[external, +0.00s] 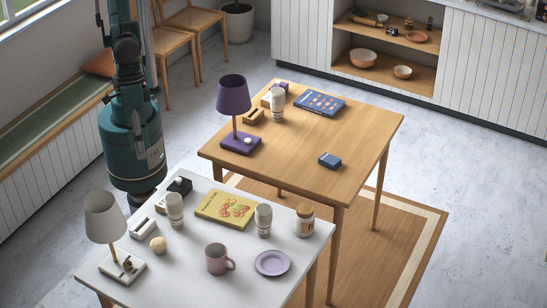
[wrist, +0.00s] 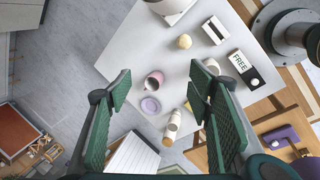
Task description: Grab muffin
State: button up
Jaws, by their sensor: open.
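A small, round, pale yellow thing that looks like the muffin (external: 158,244) sits on the white table (external: 190,275), between the white lamp and a striped cup. It also shows near the top of the wrist view as the muffin (wrist: 184,41). My gripper (wrist: 159,72) is open and empty high above the white table, its two green fingers spread wide. The muffin lies beyond the fingertips, towards the right finger's side, and is not between the pads.
Near the muffin stand a white lamp (external: 105,220), a white holder (external: 144,228) and a striped cup (external: 175,209). A pink mug (external: 218,258), purple plate (external: 272,262), yellow book (external: 226,209), second striped cup (external: 263,219) and jar (external: 305,220) are farther right. A wooden table (external: 370,135) stands behind.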

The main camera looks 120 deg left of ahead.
send_over(158, 239)
jog(key=s+a, duration=0.1)
notch_tip(158, 239, down, 33)
jog(key=shift+s+a+f, duration=0.1)
jog(key=shift+b+x, duration=0.3)
jog(key=shift+x, duration=0.95)
jog(key=shift+b+x, duration=0.8)
jog(key=shift+x, duration=1.8)
jog(key=shift+s, duration=0.1)
jog(key=shift+c, duration=0.7)
jog(key=c, duration=0.8)
